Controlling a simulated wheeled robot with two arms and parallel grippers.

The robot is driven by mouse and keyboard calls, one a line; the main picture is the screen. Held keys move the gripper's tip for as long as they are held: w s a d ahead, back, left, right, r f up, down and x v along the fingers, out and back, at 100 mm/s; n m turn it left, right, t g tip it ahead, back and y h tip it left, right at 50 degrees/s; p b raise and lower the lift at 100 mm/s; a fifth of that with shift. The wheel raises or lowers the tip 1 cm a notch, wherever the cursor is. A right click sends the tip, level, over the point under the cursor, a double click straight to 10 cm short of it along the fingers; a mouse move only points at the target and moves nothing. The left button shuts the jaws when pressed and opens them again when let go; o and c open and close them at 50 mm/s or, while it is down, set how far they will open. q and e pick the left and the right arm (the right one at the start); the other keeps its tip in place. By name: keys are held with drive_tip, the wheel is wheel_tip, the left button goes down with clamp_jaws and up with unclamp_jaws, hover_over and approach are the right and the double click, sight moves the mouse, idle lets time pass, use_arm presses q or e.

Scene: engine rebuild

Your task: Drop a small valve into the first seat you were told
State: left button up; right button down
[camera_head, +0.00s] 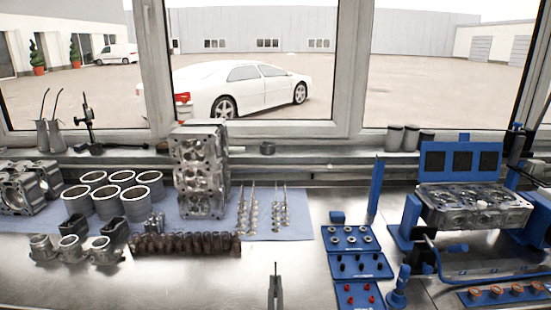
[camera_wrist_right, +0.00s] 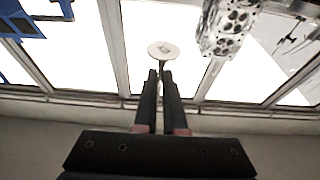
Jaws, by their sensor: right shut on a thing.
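My right gripper (camera_head: 276,285) is low at the front middle of the head view, above the bench. In the right wrist view my right gripper (camera_wrist_right: 160,78) is shut on the stem of a valve (camera_wrist_right: 163,50), whose pale round head lies beyond the fingertips. Several valves (camera_head: 250,212) stand in rows on the blue mat. One cylinder head (camera_head: 200,170) stands on end beside them, and part of it shows in the right wrist view (camera_wrist_right: 232,25). Another cylinder head (camera_head: 475,208) lies flat in a blue fixture. Its seats are not clear. My left gripper is out of view.
Blue trays (camera_head: 361,266) with small rings and red and black parts lie right of my gripper. A blue post (camera_head: 375,190) rises behind them. Cylinder liners (camera_head: 143,200) and a row of brown parts (camera_head: 187,244) are left. Bare bench surrounds my gripper.

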drive_tip(key=shift+r, duration=0.5)
drive_tip(key=shift+s+r+p, duration=0.1)
drive_tip(key=shift+p, duration=0.2)
drive_tip(key=s+r+p, duration=0.8)
drive_tip(key=s+p, duration=0.2)
drive_tip(key=p, duration=0.2)
drive_tip(key=shift+r, duration=0.35)
drive_tip(key=shift+w, duration=0.1)
